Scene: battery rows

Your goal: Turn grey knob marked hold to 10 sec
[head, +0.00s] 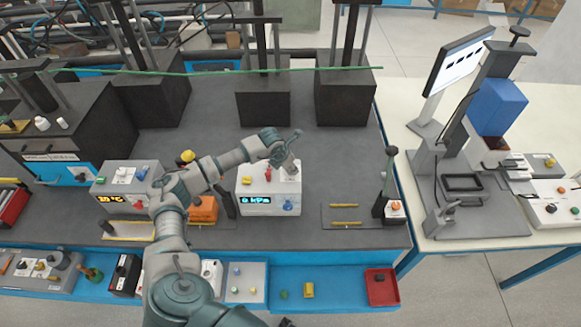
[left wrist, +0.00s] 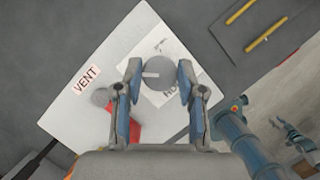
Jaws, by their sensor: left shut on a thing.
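The white box (head: 268,207) stands on the dark bench in the middle of the head view, with a blue display reading "0 kPa". In the left wrist view, its top carries a grey knob (left wrist: 158,72) with a pale pointer mark, on a white label whose lettering is partly covered by my finger. My left gripper (left wrist: 160,75) is shut on the grey knob, one finger on each side. In the head view my left gripper (head: 289,168) reaches down onto the box top and hides the knob.
A VENT label (left wrist: 86,79) and a red part (left wrist: 123,128) sit on the same box top. A grey box (head: 120,180) with a yellow display stands to the left. A plate with yellow rods (head: 345,215) lies to the right. Dark presses (head: 345,100) stand behind.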

